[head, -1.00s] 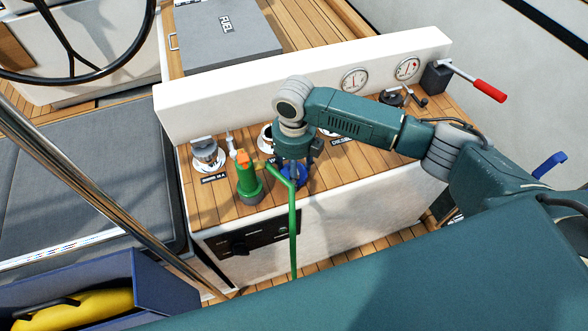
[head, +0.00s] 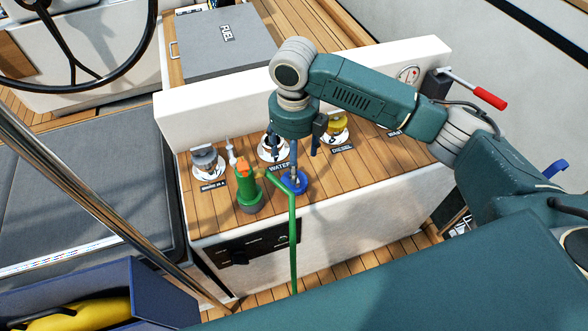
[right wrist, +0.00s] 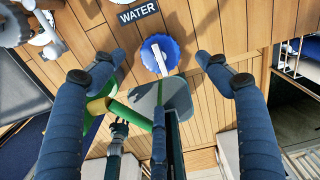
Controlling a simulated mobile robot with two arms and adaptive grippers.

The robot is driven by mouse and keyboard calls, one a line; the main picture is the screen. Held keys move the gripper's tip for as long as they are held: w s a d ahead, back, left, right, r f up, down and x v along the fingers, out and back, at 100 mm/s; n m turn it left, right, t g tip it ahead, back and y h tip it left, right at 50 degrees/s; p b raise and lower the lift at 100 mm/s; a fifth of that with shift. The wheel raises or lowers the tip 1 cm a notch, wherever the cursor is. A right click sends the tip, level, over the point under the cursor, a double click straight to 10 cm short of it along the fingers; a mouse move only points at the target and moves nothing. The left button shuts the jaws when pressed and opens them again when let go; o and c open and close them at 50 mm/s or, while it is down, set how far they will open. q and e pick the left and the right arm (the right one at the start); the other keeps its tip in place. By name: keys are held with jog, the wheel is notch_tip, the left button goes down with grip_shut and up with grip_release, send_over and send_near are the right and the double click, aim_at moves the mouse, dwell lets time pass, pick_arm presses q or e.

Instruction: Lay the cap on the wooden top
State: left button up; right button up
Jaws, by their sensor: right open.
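The blue cap (head: 294,182) with a pale grey bar across it lies on the wooden top (head: 215,215), near its front edge and beside the green hose. In the right wrist view the cap (right wrist: 160,53) shows past the fingers, in line with the gap between them, just below the WATER label (right wrist: 138,12). My right gripper (right wrist: 158,72) is open and empty, its two fingers spread wide. In the head view it points down above the cap, apart from it as far as I can tell.
A green nozzle with an orange top (head: 247,188) stands left of the cap, its green hose (head: 293,235) hanging over the front edge. Behind are the water filler (head: 272,148) and the yellow diesel cap (head: 336,130). The wooden top is clear right of the blue cap.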

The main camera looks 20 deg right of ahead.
jog(key=shift+r, duration=1.2)
